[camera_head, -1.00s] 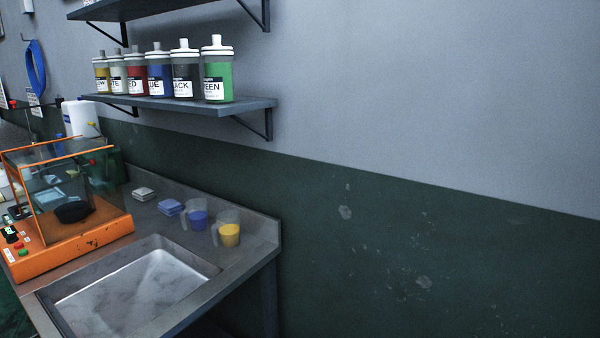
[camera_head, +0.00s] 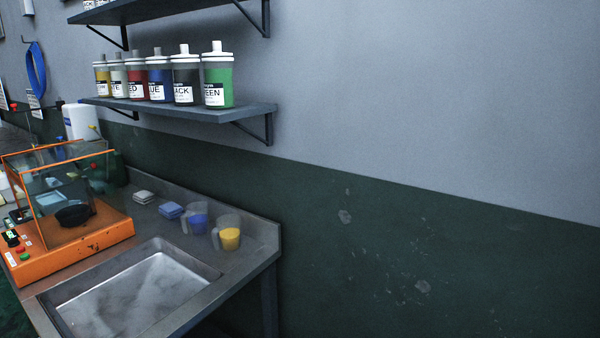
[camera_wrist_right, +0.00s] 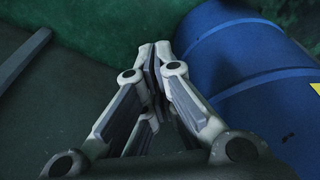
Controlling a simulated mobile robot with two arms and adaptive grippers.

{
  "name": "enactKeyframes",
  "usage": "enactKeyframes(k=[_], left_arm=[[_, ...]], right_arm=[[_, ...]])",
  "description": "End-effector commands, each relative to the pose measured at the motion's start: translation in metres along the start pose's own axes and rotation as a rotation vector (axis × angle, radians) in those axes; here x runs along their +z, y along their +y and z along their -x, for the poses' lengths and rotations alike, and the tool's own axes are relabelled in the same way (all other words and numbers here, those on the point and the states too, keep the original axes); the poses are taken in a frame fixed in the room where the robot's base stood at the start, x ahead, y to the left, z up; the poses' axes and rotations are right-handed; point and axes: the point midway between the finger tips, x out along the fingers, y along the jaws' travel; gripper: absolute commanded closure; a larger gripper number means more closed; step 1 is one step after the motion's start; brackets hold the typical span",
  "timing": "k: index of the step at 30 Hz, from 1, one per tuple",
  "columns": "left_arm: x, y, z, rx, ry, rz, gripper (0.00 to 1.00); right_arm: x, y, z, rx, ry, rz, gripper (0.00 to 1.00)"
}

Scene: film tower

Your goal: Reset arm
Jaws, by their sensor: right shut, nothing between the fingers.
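My right gripper (camera_wrist_right: 155,62) shows in the right wrist view. Its fingers are together and hold nothing. A blue barrel (camera_wrist_right: 245,65) lies close to its right in the picture; whether they touch cannot be told. Neither gripper shows in the head view, and my left gripper is in no view.
A metal counter with a sink (camera_head: 140,295) stands at left, with an orange machine (camera_head: 75,250), a blue-filled jug (camera_head: 196,220) and a yellow-filled jug (camera_head: 229,236). Several ink bottles (camera_head: 217,80) stand on a wall shelf (camera_head: 190,109). The wall at right is bare.

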Motion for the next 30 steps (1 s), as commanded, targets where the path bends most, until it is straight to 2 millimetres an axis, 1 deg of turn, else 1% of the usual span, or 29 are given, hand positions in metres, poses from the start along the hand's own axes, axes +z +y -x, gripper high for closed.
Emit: enactKeyframes(k=[1,3,5,6,8,9,12,15,16,18,21,30], left_arm=[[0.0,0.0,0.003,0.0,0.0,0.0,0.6],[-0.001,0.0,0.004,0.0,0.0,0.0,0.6],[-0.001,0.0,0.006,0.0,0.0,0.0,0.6],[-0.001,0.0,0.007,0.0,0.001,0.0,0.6],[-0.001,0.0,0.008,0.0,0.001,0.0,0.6],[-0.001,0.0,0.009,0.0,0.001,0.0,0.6],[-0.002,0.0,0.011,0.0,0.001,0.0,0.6],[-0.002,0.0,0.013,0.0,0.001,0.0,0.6],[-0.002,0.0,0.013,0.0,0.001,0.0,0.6],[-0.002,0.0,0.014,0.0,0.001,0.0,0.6],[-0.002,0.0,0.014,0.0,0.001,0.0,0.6],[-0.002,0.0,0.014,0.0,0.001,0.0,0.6]], right_arm=[[0.016,-0.001,-0.017,-0.001,-0.017,0.002,1.0],[0.037,-0.002,-0.038,-0.003,-0.032,0.005,1.0],[0.055,-0.003,-0.054,-0.004,-0.042,0.008,1.0],[0.069,-0.004,-0.064,-0.005,-0.052,0.01,1.0],[0.089,-0.005,-0.077,-0.006,-0.062,0.013,1.0],[0.104,-0.005,-0.084,-0.007,-0.069,0.014,1.0],[0.137,-0.005,-0.098,-0.008,-0.085,0.018,1.0],[0.166,-0.005,-0.105,-0.009,-0.098,0.022,1.0],[0.172,-0.005,-0.107,-0.009,-0.101,0.023,1.0],[0.184,-0.005,-0.109,-0.01,-0.105,0.024,1.0],[0.195,-0.005,-0.11,-0.01,-0.109,0.026,1.0],[0.197,-0.005,-0.11,-0.01,-0.11,0.026,1.0]])
